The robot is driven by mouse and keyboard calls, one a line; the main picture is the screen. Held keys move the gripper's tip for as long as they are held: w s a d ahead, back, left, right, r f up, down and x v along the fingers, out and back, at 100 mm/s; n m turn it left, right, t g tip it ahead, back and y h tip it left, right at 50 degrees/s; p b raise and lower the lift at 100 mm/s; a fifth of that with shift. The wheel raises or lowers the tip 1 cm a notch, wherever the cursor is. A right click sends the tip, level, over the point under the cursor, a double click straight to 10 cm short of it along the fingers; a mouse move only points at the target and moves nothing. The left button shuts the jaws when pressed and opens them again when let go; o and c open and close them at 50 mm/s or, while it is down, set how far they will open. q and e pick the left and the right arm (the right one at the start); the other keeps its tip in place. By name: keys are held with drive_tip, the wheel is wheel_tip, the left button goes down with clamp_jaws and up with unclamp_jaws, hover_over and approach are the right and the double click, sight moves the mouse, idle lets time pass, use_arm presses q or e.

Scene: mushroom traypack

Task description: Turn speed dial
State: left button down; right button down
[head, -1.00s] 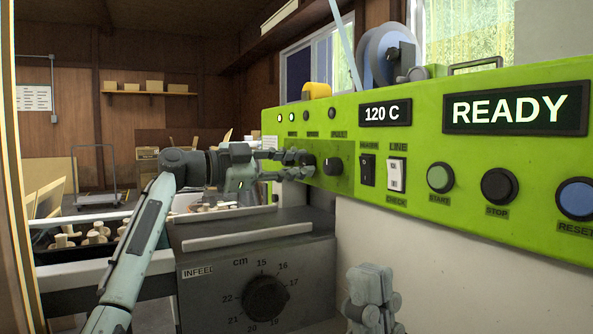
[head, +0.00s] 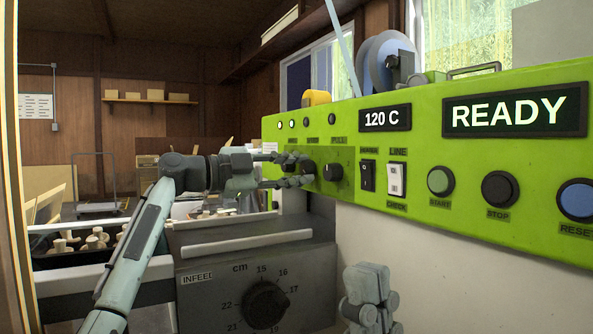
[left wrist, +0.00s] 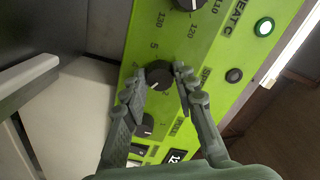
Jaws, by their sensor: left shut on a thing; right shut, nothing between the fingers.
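The speed dial (left wrist: 158,75) is a round black knob with a white pointer line and printed numbers beside it, on the green panel (left wrist: 210,40). My left gripper (left wrist: 157,80) has one finger on each side of this knob and is shut on it. In the head view my left gripper (head: 290,170) reaches the panel from the left, and its fingers partly hide the speed dial (head: 308,167). My right gripper (head: 370,290) is shut and empty, low in front of the white machine side, apart from the panel.
The pull dial (head: 333,172) sits close to the right of the held knob. Switches, a green start button (head: 440,180) and a black stop button (head: 499,188) lie further right. Below is the grey infeed box with a large dial (head: 265,304).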

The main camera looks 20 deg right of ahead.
use_arm(q)
drive_tip(key=c, duration=1.2)
unclamp_jaws()
drive_tip(key=shift+a, duration=0.15)
drive_tip(key=a, duration=0.3)
drive_tip(key=s+a, duration=0.1)
drive_tip(key=a, duration=0.3)
drive_tip(key=shift+s, duration=0.2)
